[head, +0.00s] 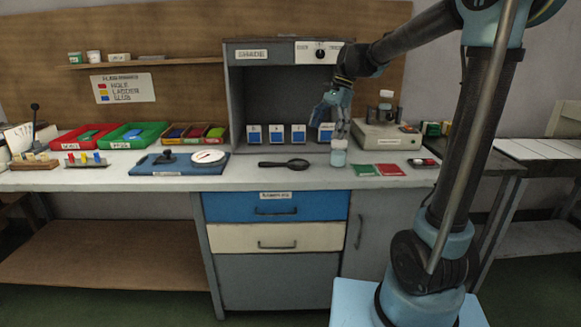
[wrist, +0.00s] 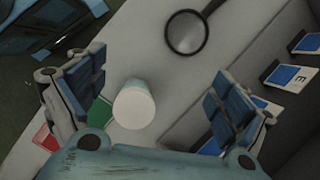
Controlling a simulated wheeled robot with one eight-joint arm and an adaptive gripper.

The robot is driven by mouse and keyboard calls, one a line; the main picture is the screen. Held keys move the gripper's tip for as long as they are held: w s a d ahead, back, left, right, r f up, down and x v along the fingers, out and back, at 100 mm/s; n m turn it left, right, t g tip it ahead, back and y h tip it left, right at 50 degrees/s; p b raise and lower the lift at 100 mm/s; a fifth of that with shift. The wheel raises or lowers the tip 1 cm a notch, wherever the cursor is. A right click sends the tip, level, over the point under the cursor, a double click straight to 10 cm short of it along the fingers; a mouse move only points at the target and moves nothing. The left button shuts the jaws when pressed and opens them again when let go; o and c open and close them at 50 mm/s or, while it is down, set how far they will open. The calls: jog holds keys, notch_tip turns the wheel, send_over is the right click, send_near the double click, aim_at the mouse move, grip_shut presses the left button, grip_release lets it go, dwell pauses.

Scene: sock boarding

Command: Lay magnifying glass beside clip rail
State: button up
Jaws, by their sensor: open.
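The black magnifying glass (head: 284,163) lies flat on the grey worktop in front of the open booth, its round lens to the right and handle to the left. In the wrist view its lens and rim (wrist: 187,32) show near the top, outside my fingers. My gripper (head: 339,128) is open and points down, right of the magnifying glass. A small white-topped jar (wrist: 133,104) shows between the fingers (wrist: 155,92), apparently below them; I see no grip on it. A small rail with red, yellow and blue clips (head: 85,161), possibly the clip rail, stands at the far left.
A blue board (head: 176,170) with a black tool and white dial lies left of the magnifying glass. Blue-faced cards (head: 276,134) stand in the booth. Red and green trays (head: 133,135) stand at back left.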

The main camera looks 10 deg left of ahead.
jog(key=w+a+m, duration=0.1)
jog(key=w+a, duration=0.1)
jog(key=a, duration=0.3)
send_over(299, 162)
jog(key=w+d, duration=0.1)
jog(key=d, duration=0.1)
jog(key=shift+g, duration=0.3)
jog(key=f, duration=0.6)
jog(key=shift+w, duration=0.2)
jog(key=shift+x, duration=2.8)
jog(key=shift+d, duration=0.15)
jog(key=shift+c, duration=0.4)
jog(key=c, duration=1.2)
